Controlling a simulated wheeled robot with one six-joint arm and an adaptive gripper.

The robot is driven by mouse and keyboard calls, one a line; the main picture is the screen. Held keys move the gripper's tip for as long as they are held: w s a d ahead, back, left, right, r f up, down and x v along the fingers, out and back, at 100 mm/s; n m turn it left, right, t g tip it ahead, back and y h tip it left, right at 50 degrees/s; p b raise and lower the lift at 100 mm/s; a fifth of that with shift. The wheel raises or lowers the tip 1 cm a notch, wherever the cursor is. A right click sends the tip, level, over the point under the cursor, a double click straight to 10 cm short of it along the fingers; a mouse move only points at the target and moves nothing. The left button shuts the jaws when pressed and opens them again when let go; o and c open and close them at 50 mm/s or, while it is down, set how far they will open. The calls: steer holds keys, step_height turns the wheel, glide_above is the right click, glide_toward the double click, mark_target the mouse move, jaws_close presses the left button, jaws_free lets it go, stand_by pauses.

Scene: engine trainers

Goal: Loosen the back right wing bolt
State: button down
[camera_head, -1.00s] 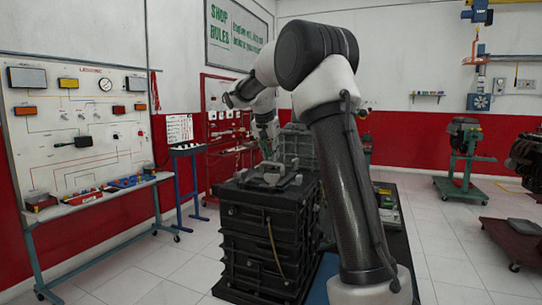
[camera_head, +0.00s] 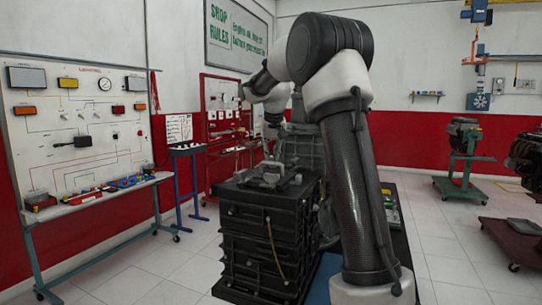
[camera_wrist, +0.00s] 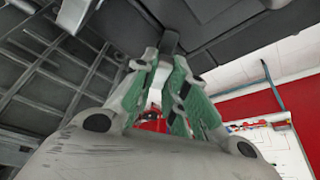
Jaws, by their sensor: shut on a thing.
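My gripper (camera_wrist: 166,62) shows in the wrist view with its green-padded fingers closing together at the tips. It is shut on a small dark grey piece (camera_wrist: 170,42), which looks like the wing bolt, under a dark grey surface (camera_wrist: 225,35). The fingertips cover part of the piece, so its exact shape and angle cannot be told. In the head view the fingers and the bolt are hidden; only my white wrist links show above the grey engine casing (camera_head: 298,146).
A black ribbed block (camera_head: 262,240) stands in front of the casing, with a grey metal part (camera_head: 266,174) on top. A wiring trainer board (camera_head: 80,125) stands at the left. An engine on a green stand (camera_head: 465,145) is at the right.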

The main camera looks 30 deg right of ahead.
steer(key=n+y, duration=0.1)
steer(key=n, duration=0.2)
steer(key=n+y, duration=0.1)
steer(key=n, duration=0.2)
steer(key=shift+d, duration=0.2)
steer(key=n+y, duration=0.2)
steer(key=n, duration=0.3)
steer(key=shift+n+g, duration=0.3)
steer(key=shift+n, duration=0.2)
steer(key=c, duration=1.4)
jaws_free()
steer(key=shift+c, duration=0.2)
steer(key=shift+d+r, duration=0.1)
steer(key=v, duration=1.1)
steer(key=shift+d+r, duration=0.3)
steer(key=shift+r, duration=0.05)
